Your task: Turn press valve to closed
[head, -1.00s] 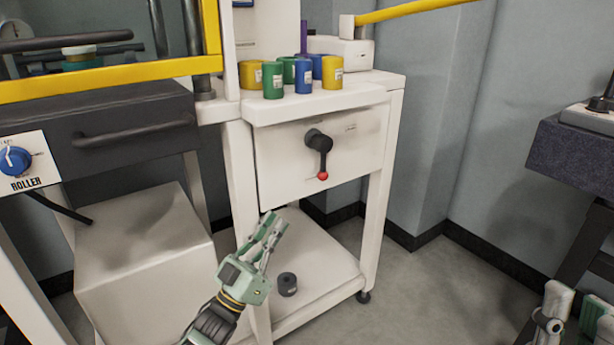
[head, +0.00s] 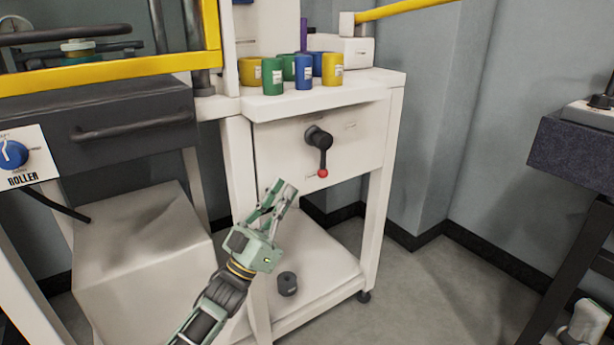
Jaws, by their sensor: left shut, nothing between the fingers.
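The press valve (head: 320,140) is a black lever on the white front panel of the bench. Its handle hangs down and ends in a red knob. Faint labels, too small to read, are beside it. My left gripper (head: 279,194) is shut and empty, left of and below the red knob in the picture, apart from it. Its fingers point up toward the panel's lower edge.
Yellow, green and blue cylinders (head: 304,72) stand on the bench top. A small dark cylinder (head: 287,284) sits on the lower shelf (head: 325,264). A blue roller knob (head: 12,154) is at left. A dark table (head: 572,150) stands at right. Floor between is clear.

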